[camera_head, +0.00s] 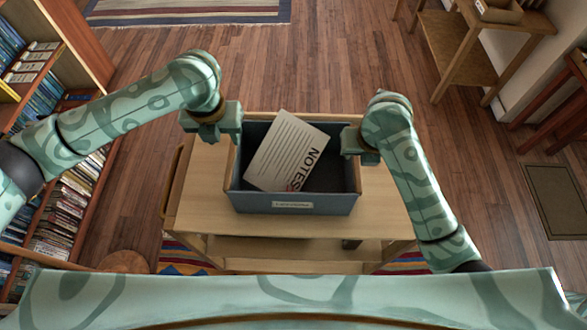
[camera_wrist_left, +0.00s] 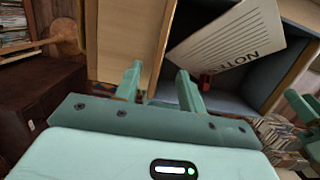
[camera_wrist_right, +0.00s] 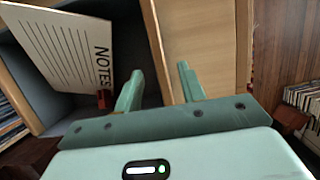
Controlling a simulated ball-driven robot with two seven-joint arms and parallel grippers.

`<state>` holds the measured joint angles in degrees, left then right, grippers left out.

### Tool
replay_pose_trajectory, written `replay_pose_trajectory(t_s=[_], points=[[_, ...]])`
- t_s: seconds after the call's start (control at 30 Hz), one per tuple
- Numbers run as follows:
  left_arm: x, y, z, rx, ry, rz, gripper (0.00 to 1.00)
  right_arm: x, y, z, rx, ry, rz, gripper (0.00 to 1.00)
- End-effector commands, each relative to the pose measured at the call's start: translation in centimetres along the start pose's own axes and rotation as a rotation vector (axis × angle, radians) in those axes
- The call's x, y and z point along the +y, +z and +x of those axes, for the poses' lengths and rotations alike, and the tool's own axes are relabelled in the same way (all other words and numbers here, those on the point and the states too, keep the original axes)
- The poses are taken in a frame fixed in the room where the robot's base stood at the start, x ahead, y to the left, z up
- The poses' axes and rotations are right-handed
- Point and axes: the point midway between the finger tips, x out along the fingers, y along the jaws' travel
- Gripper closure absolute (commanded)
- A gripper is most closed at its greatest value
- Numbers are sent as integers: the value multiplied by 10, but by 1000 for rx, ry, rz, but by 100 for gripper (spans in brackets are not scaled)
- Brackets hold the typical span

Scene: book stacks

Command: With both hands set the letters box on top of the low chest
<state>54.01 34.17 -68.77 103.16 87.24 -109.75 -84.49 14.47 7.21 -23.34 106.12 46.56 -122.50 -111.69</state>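The letters box (camera_head: 296,202) is a dark grey-blue open box with a label on its front. It stands on a light wooden cart (camera_head: 195,195) and holds a tilted white card marked NOTES (camera_head: 287,150). My left gripper (camera_head: 228,124) is at the box's left wall, my right gripper (camera_head: 354,143) at its right wall. In the left wrist view (camera_wrist_left: 158,78) and the right wrist view (camera_wrist_right: 156,78), the fingers are apart, with a wall's rim running between them. Contact cannot be told. A dark brown box-like piece (camera_wrist_left: 40,110) shows in the left wrist view; I cannot tell if it is the low chest.
A bookcase (camera_head: 75,40) full of books stands at the left. A round wooden stool (camera_head: 125,262) is near the cart's lower left. A wooden side table (camera_head: 460,55) stands at the upper right. The wooden floor (camera_head: 320,60) beyond the cart is clear.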

Motion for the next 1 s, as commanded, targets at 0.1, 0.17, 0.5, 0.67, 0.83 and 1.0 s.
replay_pose_trajectory(t_s=[0.1,0.17,0.5,0.67,0.83,1.0], points=[[-1,-1,25,5,-1,-2,60,0,0,24,3,-2,1,60],[0,-1,36,4,0,-2,60,0,0,36,3,-2,0,60],[0,0,79,1,-1,-1,60,0,0,79,0,0,1,60],[0,0,84,0,0,0,60,0,0,84,-1,1,0,60],[0,0,84,0,0,0,60,0,0,84,-1,1,0,60],[0,0,84,0,0,0,91,0,0,84,-1,1,0,91]])
